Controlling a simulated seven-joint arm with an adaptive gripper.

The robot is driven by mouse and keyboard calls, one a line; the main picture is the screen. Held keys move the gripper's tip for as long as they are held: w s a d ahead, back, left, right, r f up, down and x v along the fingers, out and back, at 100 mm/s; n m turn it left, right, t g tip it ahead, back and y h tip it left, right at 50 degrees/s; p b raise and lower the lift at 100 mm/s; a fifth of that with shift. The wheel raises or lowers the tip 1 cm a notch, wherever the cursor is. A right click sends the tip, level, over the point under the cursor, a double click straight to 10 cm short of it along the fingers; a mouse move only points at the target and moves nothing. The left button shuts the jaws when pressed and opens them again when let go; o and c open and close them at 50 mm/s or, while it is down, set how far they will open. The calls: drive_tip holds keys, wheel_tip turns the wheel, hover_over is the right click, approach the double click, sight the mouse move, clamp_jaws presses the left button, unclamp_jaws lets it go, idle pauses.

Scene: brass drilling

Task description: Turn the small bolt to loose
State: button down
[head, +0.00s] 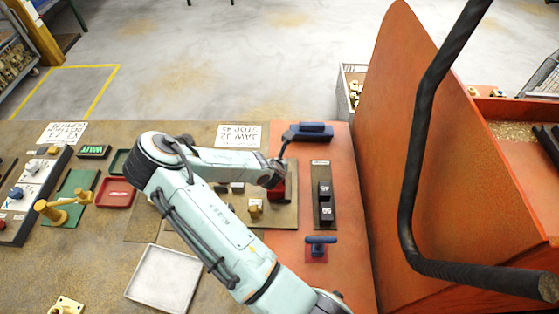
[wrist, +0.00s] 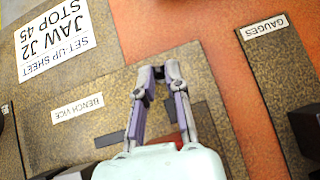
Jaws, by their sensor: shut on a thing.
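My gripper (wrist: 158,78) is above the bench vice mat (wrist: 80,65), with its two grey-purple fingers drawn together at the tips. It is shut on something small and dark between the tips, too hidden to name. In the head view my gripper (head: 286,146) is at the end of the pale arm, close to a dark blue block (head: 313,129) at the bench's far edge. Red parts (head: 290,178) show beside my wrist, and a bit of red (wrist: 176,139) shows between the fingers. I cannot make out the small bolt in either view.
The gauges mat (head: 322,215) with black blocks lies right of my gripper. A blue T-handle (head: 320,240) stands nearer. A brass block (head: 255,208) sits left of it. A tall orange panel (head: 420,130) and a thick black bar (head: 410,170) stand at the right.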

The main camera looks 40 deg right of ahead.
drive_tip(key=shift+d+n+t+y, duration=0.1)
drive_tip(key=shift+n+t+y, duration=0.2)
drive_tip(key=shift+n, duration=0.3)
drive_tip(key=c, duration=1.1)
unclamp_jaws()
drive_tip(key=shift+c, duration=0.2)
drive_tip(key=v, duration=0.7)
drive_tip(key=shift+s+r, duration=0.15)
drive_tip(key=shift+s, duration=0.05)
